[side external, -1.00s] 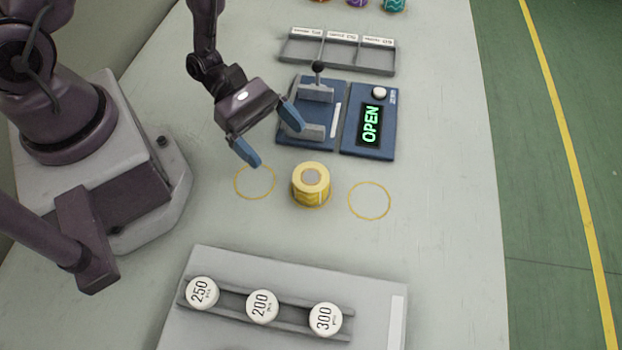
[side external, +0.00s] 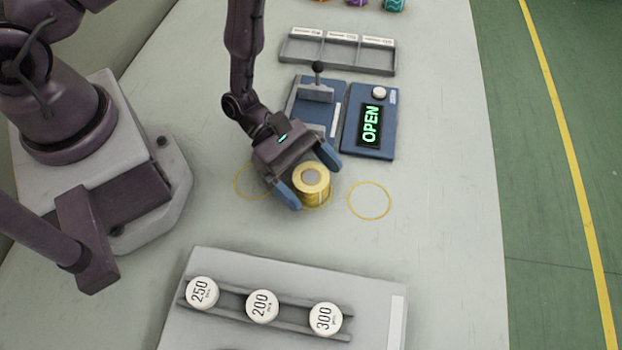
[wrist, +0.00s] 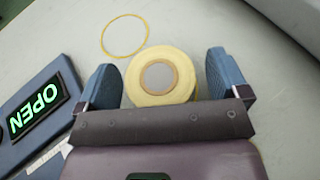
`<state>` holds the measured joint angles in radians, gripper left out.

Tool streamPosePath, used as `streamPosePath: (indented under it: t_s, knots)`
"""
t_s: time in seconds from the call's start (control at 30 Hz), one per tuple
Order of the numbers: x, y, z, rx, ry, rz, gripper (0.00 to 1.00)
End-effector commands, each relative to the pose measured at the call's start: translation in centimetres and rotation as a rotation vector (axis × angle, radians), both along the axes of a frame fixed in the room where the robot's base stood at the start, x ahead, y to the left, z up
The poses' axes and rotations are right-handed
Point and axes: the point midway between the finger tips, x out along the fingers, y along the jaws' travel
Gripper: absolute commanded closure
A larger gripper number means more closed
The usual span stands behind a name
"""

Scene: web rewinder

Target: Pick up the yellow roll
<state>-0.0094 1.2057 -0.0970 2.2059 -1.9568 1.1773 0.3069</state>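The yellow roll (side external: 312,184) stands upright on the table, with a grey core showing on top. It also shows in the wrist view (wrist: 161,76), between the two blue fingers. My gripper (side external: 312,180) is open around the roll, one finger on each side. The roll rests in the middle yellow ring.
Yellow rings lie either side of the roll, the right one (side external: 369,201) empty. Behind stand a blue device with a lever (side external: 318,92) and a panel reading OPEN (side external: 370,122). A grey divided tray (side external: 337,52) is farther back. A rack (side external: 225,261) with white numbered discs is in front.

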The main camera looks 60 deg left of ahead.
Motion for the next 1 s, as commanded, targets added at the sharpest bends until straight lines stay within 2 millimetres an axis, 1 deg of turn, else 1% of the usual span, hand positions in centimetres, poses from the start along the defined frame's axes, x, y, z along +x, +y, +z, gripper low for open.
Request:
streamPosePath:
  t_s: [0.03,0.07,0.1,0.17,0.2,0.23,0.5,0.67,0.77,1.0]
  knots:
    - [0.0,0.0,0.0,0.0,0.0,0.0,0.18]
    - [0.0,0.0,0.0,0.0,0.0,0.0,0.25]
    - [0.0,0.0,0.0,0.0,0.0,0.0,0.34]
    - [0.0,0.0,0.0,0.0,0.0,0.0,0.48]
    - [0.0,0.0,0.0,0.0,0.0,0.0,0.57]
    - [0.0,0.0,0.0,0.0,0.0,0.0,0.62]
    - [0.0,0.0,0.1,-0.001,0.0,0.0,0.62]
    - [0.0,0.0,0.9,-0.001,-0.002,0.001,0.62]
    - [0.1,0.0,2.2,0.0,-0.003,0.0,0.62]
    - [0.1,0.1,6.6,-0.001,-0.006,-0.001,0.62]
